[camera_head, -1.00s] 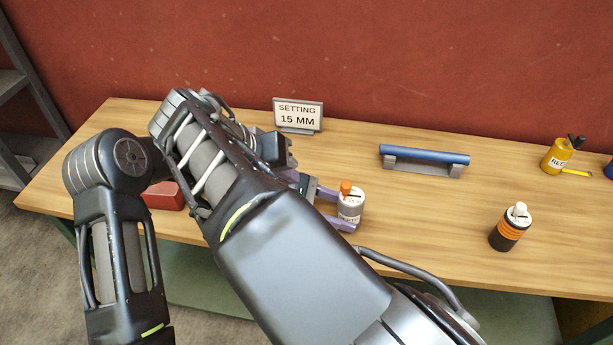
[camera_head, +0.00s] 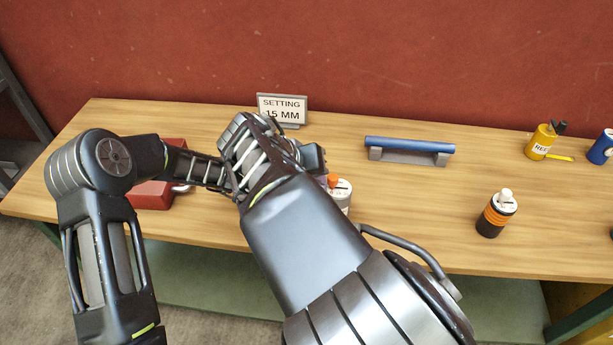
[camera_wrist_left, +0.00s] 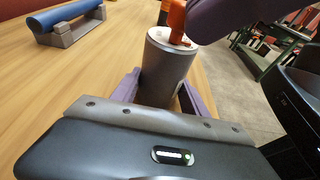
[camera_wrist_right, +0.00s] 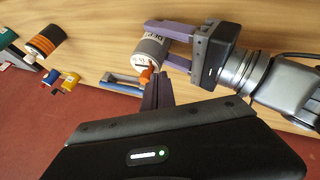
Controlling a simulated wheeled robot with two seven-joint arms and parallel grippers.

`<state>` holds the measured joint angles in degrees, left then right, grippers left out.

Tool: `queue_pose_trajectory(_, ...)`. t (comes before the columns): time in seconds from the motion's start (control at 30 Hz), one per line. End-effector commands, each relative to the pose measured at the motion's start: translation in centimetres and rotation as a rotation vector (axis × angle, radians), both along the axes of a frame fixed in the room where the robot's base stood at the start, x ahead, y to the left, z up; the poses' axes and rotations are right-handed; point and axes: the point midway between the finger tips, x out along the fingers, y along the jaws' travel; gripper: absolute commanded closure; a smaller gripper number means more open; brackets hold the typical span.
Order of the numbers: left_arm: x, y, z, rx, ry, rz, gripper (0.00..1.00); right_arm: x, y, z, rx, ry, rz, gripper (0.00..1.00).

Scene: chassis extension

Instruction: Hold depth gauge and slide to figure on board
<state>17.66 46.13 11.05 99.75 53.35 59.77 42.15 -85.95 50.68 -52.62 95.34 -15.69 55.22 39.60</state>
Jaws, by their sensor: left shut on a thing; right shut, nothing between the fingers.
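The depth gauge (camera_head: 338,193) is a light grey cylinder with an orange slider (camera_head: 333,180) on top. In the head view it is partly hidden behind my right arm. My left gripper (camera_wrist_right: 153,44) is shut around the gauge's body; its purple fingers show on both sides in the left wrist view (camera_wrist_left: 160,92). My right gripper (camera_wrist_right: 158,90) is shut and empty. Its purple fingertips are right beside the orange slider; I cannot tell whether they touch. The board (camera_head: 282,106) at the back of the table reads "SETTING 15 MM". The gauge's scale is too small to read.
A blue bar on a grey stand (camera_head: 410,148) lies right of the board. A black bottle with orange bands (camera_head: 496,214) and a yellow container (camera_head: 541,141) stand farther right. A red box (camera_head: 153,193) is at left, partly behind my left arm. The table's middle right is clear.

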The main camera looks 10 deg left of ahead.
Motion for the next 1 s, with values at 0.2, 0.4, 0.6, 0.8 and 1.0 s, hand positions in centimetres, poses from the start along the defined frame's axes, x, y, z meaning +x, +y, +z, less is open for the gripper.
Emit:
queue_pose_trajectory(0.2,0.0,0.0,0.0,0.000,0.000,0.000,0.71,0.0,0.0,0.0,0.000,0.000,0.000,1.00)
queue_pose_trajectory(0.4,0.0,0.0,0.0,0.000,0.000,0.000,0.71,-0.1,-1.5,0.0,0.000,0.003,-0.001,1.00)
queue_pose_trajectory(0.6,0.0,0.0,0.0,0.000,0.000,0.000,0.71,0.0,-1.5,0.0,-0.001,0.002,-0.001,1.00)
queue_pose_trajectory(0.8,0.0,0.0,0.0,0.000,0.000,0.001,0.71,-0.1,-1.3,0.0,-0.001,0.001,0.000,1.00)
queue_pose_trajectory(1.0,0.0,0.0,0.0,0.000,0.000,0.000,0.71,-0.6,0.7,0.0,-0.001,0.001,0.002,1.00)
